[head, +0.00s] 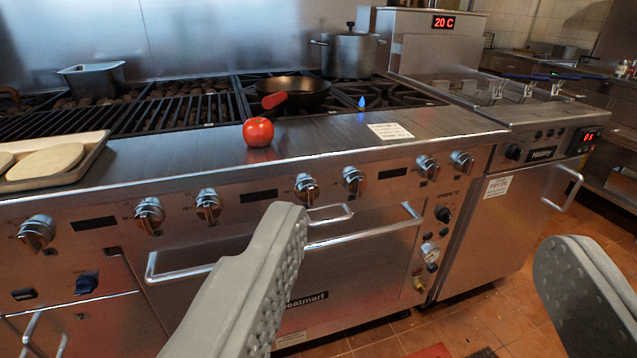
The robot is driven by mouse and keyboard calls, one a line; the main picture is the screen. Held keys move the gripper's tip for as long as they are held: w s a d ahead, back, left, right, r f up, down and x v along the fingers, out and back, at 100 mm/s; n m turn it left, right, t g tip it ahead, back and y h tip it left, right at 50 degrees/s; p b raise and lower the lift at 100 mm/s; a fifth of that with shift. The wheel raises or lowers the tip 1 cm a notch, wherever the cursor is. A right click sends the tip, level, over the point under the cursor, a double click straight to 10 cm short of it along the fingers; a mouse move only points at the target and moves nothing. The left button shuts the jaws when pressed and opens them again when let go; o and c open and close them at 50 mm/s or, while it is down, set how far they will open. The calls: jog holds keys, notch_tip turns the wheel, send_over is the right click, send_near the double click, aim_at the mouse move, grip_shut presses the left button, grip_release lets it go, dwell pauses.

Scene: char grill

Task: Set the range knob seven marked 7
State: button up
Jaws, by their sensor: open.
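A row of silver range knobs runs along the stove's front panel. The rightmost knob (462,162) sits near the panel's right end, with another knob (428,167) just left of it. Further left are a knob (354,180) and one beside it (307,188). The number marks are too small to read, so I cannot tell which knob is marked 7. My gripper (422,238) is open and empty, with one grey finger before the oven door and the other at the right edge. The rightmost knob appears between and above the fingertips, apart from them.
A tomato (258,132) and a white card (390,131) lie on the steel ledge. A pan (293,92) with a red handle and a pot (348,52) stand behind. The oven handle (365,235) juts out below the knobs. A fryer (530,150) adjoins at right.

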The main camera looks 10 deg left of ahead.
jog(key=w+f+y, duration=0.1)
jog(key=w+f, duration=0.4)
jog(key=w, duration=0.4)
jog(key=n+g+y, duration=0.2)
jog(key=n+y, duration=0.1)
jog(key=y, duration=0.4)
send_near(311, 198)
jog(key=x, duration=0.9)
jog(key=shift+w+a, duration=0.25)
jog(key=shift+w, duration=0.05)
jog(key=c, duration=1)
